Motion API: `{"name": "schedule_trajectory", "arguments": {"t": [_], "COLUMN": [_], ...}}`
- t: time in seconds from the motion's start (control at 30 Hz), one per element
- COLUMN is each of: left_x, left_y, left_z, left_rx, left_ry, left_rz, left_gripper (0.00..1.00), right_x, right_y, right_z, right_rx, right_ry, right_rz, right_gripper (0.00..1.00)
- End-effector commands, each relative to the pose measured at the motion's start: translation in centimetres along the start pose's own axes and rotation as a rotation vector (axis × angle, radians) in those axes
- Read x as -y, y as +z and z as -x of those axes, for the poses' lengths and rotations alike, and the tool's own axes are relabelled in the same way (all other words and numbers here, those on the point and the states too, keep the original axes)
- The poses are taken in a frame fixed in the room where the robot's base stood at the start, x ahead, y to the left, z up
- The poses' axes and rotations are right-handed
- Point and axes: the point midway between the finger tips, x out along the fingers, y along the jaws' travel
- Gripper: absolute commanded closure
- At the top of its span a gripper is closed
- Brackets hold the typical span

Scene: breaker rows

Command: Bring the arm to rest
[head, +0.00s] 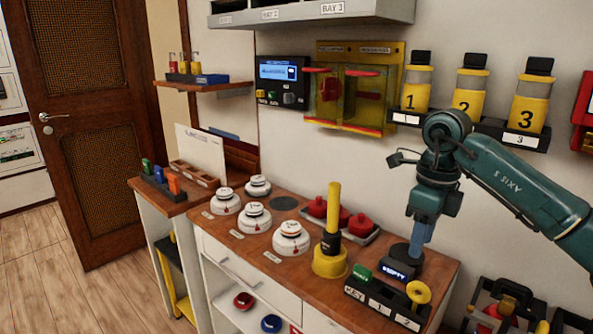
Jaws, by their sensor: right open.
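My right arm comes in from the right, teal, bent at the wrist above the right end of the wooden counter (365,249). My right gripper (421,238) points down, open, just above or beside a dark block labelled "EMPTY" (400,268). From this angle I cannot tell whether it touches the block, and its fingers overlap in the view. I see nothing clearly held in it. My left gripper is not in view.
Near the gripper stand a black key rack (386,303) and a yellow post on a round base (330,262). Several white round detectors (291,238) stand to the left. Numbered yellow canisters (470,87) sit on a wall shelf behind the arm. Floor (60,275) at left is clear.

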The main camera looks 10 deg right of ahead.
Motion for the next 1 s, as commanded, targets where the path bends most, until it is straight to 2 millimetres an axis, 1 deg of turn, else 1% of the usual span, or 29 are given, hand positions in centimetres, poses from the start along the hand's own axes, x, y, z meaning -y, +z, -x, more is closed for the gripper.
{"name": "schedule_trajectory", "arguments": {"t": [0.07, 0.17, 0.2, 0.27, 0.3, 0.37, 0.4, 0.47, 0.5, 0.57, 0.63, 0.67, 0.7, 0.77, 0.8, 0.87, 0.9, 0.97, 1.0], "left_x": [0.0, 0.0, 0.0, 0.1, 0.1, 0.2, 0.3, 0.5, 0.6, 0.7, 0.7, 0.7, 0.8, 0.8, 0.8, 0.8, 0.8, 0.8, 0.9], "left_y": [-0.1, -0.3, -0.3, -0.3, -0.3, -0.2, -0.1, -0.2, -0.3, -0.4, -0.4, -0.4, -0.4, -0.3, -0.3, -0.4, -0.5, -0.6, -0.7], "left_z": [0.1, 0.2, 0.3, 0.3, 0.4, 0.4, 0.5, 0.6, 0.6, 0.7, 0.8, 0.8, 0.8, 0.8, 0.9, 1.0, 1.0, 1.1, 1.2], "left_rx": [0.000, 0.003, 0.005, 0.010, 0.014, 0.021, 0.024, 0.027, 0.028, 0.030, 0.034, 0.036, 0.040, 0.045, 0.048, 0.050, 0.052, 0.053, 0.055], "left_ry": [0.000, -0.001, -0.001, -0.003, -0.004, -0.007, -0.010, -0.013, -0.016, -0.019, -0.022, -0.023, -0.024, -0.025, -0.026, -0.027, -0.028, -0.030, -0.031], "left_rz": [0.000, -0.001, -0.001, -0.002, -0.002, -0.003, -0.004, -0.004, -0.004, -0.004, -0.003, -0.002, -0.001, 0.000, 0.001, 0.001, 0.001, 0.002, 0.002], "left_gripper": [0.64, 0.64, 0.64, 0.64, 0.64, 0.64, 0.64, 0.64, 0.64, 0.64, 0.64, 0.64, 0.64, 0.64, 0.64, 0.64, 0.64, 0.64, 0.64], "right_x": [-2.0, -6.5, -9.0, -13.2, -16.0, -19.7, -21.8, -24.4, -25.6, -26.6, -26.6, -26.4, -25.7, -24.4, -23.4, -21.8, -20.9, -19.8, -19.5], "right_y": [1.4, 4.1, 5.3, 6.9, 7.9, 9.1, 9.7, 10.5, 10.9, 11.5, 11.9, 12.0, 12.0, 11.7, 11.3, 10.4, 9.5, 7.7, 6.1], "right_z": [-1.9, -5.0, -6.2, -7.5, -8.0, -8.1, -7.8, -7.1, -6.4, -5.5, -4.7, -4.6, -4.7, -5.4, -6.4, -8.4, -10.2, -13.4, -15.7], "right_rx": [0.040, 0.144, 0.201, 0.294, 0.361, 0.458, 0.519, 0.606, 0.660, 0.733, 0.805, 0.830, 0.858, 0.886, 0.896, 0.894, 0.882, 0.843, 0.804], "right_ry": [0.074, 0.247, 0.342, 0.509, 0.629, 0.810, 0.930, 1.108, 1.224, 1.389, 1.567, 1.637, 1.722, 1.833, 1.893, 1.962, 1.990, 2.005, 1.998], "right_rz": [0.040, 0.099, 0.118, 0.126, 0.116, 0.075, 0.031, -0.059, -0.135, -0.274, -0.474, -0.571, -0.709, -0.938, -1.104, -1.369, -1.556, -1.846, -2.040], "right_gripper": [0.60, 0.60, 0.60, 0.60, 0.60, 0.60, 0.60, 0.60, 0.60, 0.60, 0.60, 0.60, 0.60, 0.60, 0.60, 0.60, 0.60, 0.60, 0.60]}}
